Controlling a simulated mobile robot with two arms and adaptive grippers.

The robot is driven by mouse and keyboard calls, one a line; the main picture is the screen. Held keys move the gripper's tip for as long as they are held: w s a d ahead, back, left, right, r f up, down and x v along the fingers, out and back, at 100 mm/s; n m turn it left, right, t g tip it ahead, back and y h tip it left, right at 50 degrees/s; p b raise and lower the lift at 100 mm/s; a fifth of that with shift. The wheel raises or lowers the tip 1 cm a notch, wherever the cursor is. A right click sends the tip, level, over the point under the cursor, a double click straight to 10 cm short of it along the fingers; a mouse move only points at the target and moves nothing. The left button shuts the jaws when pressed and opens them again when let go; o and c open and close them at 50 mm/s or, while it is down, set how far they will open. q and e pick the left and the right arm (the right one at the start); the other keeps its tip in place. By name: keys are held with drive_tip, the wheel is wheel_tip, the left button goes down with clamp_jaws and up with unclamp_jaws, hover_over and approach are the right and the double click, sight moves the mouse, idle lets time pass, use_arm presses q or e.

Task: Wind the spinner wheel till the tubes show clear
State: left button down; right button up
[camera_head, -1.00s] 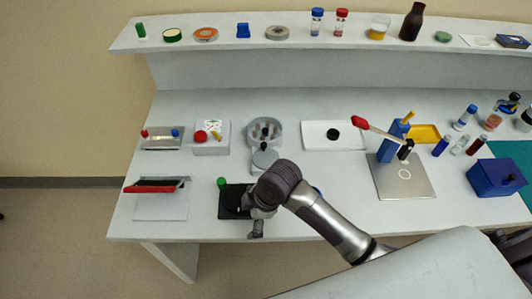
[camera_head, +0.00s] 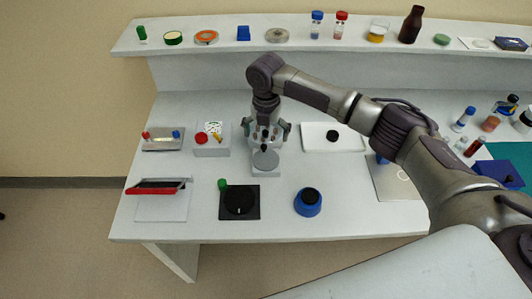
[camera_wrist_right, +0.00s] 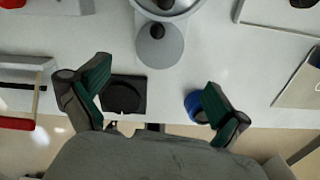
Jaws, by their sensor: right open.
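The spinner (camera_head: 279,147) is a grey round bowl with tubes in it, on the bench left of centre. A flat grey disc (camera_head: 265,160) sits at its front; it also shows in the wrist view (camera_wrist_right: 160,45), below the bowl's rim (camera_wrist_right: 168,12). My right gripper (camera_head: 268,137) is over the bowl in the head view, its fingers spread to either side and hiding much of it. In the wrist view the gripper (camera_wrist_right: 157,76) is open with nothing between its fingers. I cannot tell how clear the tubes are. My left gripper is not in view.
A black dial pad (camera_head: 255,210) and a blue round pot (camera_head: 307,208) stand in front. A white box with a red knob (camera_head: 201,138) is left of the spinner, a white tray (camera_head: 350,128) right. A shelf (camera_head: 200,50) runs behind.

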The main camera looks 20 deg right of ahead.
sight(267, 161)
wheel_tip(267, 161, down, 10)
drive_tip(key=shift+r+p, duration=0.1)
drive_tip(key=shift+p, duration=0.75)
drive_tip(key=shift+c, duration=0.2)
drive_tip(key=shift+s, duration=0.1)
drive_tip(key=c, duration=1.1)
drive_tip(key=shift+s, duration=0.3)
clamp_jaws()
